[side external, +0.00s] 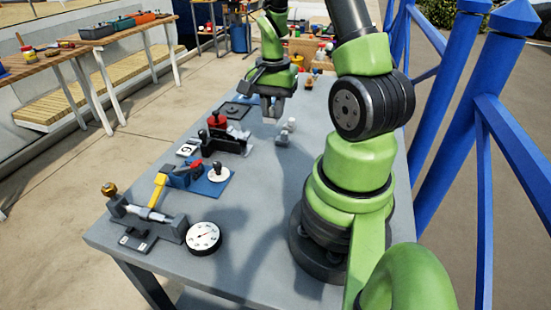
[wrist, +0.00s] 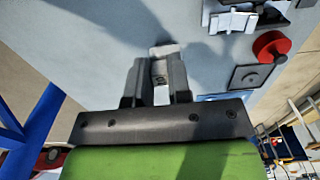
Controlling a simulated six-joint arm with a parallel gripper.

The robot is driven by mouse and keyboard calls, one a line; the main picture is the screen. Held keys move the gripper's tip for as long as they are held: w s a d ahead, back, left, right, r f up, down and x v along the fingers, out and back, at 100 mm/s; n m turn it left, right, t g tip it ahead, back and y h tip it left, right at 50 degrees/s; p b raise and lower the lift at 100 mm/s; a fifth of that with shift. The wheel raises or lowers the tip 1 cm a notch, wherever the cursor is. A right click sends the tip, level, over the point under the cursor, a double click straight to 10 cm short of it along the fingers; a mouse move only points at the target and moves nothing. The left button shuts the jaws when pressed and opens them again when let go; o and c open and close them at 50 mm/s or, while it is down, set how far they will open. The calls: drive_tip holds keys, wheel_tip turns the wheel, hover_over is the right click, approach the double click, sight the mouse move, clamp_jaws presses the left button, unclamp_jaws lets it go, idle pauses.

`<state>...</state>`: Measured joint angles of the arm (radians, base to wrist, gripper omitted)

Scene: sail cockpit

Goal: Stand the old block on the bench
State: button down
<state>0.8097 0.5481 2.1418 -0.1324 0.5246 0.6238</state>
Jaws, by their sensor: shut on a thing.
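My gripper (side external: 271,104) hangs over the far middle of the bench (side external: 262,210), fingers pointing down. In the wrist view, its two dark fingers (wrist: 162,72) are closed on a small pale grey block (wrist: 164,49). The block's end shows just past the fingertips, and the fingers hide the rest of it. In the side view, the held block is too small and covered to make out clearly. I cannot tell whether it touches the bench top or how it is tilted.
A small light grey fitting (side external: 284,136) stands near the gripper. Bare bench lies between.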

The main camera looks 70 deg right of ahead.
drive_tip(key=f, duration=0.1)
drive_tip(key=s+f, duration=0.1)
drive_tip(key=f, duration=0.3)
drive_tip(key=shift+s+a+f, duration=0.1)
drive_tip(key=shift+s+a, duration=0.15)
drive_tip(key=shift+a, duration=0.1)
drive_tip(key=shift+f, duration=2.55)
drive_tip(key=shift+f, duration=0.1)
drive_tip(key=c, duration=1.1)
unclamp_jaws()
drive_tip(key=shift+o, duration=0.2)
wheel_tip(320, 180, up, 12)
drive_tip(key=w+a+r+n+t, duration=0.35)
drive_tip(key=a+r+n, duration=0.35)
drive_tip(key=a+r, duration=0.45)
drive_tip(key=s+a+r+n+t+y, duration=0.1)
drive_tip(key=s+a+r+n+t, duration=0.1)
drive_tip(key=a, duration=0.3)
drive_tip(key=s+a+r+n+t+y, duration=0.1)
drive_tip(key=s+a+r+n, duration=0.3)
drive_tip(key=n, duration=0.1)
drive_tip(key=shift+a+t, duration=0.35)
drive_tip(key=shift+a, duration=0.05)
